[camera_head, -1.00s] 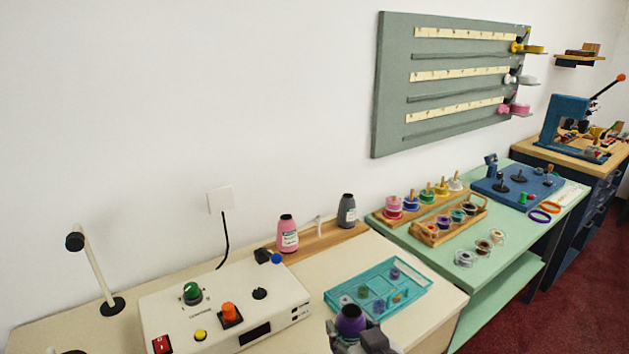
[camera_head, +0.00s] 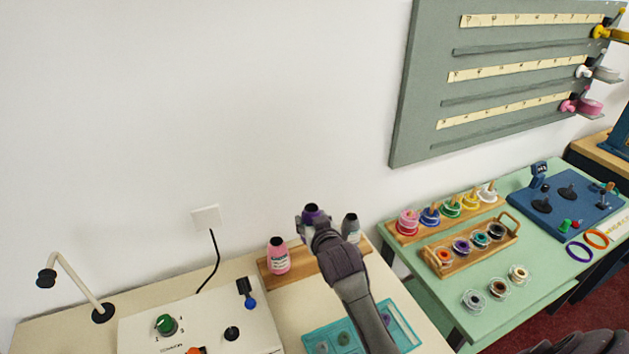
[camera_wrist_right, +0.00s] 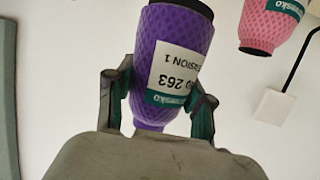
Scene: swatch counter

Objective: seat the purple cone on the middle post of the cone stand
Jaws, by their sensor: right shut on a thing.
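The purple cone (camera_head: 312,212), dark at its top, is in my right gripper (camera_head: 313,230). In the right wrist view the purple cone (camera_wrist_right: 172,60) shows its white label between the two fingers (camera_wrist_right: 158,100), which are shut on it. In the head view it stands between the pink cone (camera_head: 278,257) and the grey cone (camera_head: 350,228) of the wooden cone stand (camera_head: 268,279), its top higher than both. The middle post is hidden behind my gripper and arm, so I cannot tell whether the cone touches it. My left gripper is not in view.
A white control box (camera_head: 190,325) stands in front left of the stand, and a teal tray (camera_head: 318,338) lies in front, partly behind my right arm. A lamp (camera_head: 75,285) is at far left. The green table (camera_head: 420,285) at right carries spools.

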